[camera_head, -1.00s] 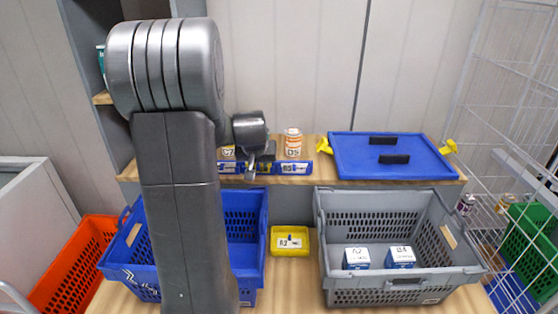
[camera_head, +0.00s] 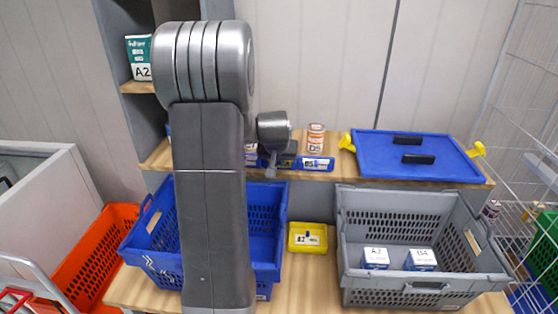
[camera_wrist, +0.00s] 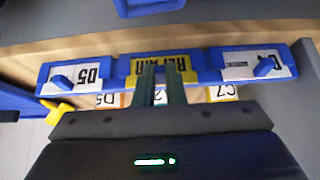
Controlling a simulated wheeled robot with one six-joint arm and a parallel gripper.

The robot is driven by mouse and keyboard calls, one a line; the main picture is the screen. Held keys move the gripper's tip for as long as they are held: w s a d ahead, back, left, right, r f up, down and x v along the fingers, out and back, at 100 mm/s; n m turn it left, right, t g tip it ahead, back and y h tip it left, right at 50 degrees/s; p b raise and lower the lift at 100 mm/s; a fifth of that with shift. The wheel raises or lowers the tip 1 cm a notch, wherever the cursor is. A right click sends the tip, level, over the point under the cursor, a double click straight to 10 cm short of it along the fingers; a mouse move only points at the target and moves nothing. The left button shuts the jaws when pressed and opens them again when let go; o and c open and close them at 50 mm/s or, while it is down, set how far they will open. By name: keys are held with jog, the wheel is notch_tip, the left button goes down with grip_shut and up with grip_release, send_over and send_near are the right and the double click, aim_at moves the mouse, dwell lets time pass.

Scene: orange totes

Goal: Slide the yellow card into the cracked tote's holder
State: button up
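In the head view my gripper (camera_head: 270,168) is small and dark at the rack. A blue tote (camera_head: 265,235) stands below, partly behind my arm, with white jagged marks (camera_head: 150,264) on its front corner. I see no card holder clearly.
A can (camera_head: 316,139) stands behind the rack. A blue lid (camera_head: 380,165) lies right. Below are a yellow bin (camera_head: 307,246), grey tote (camera_head: 460,285) with two boxes, and orange tote (camera_head: 80,262) left.

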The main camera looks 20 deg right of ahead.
jog(key=shift+r, duration=0.15)
jog(key=shift+s+a+r+p, duration=0.1)
jog(key=shift+s+r+p, duration=0.1)
jog(key=shift+r+p, duration=0.95)
jog(key=shift+s+a+r+p, duration=0.15)
jog(key=shift+r+p, duration=0.35)
jog(key=shift+r, duration=1.2)
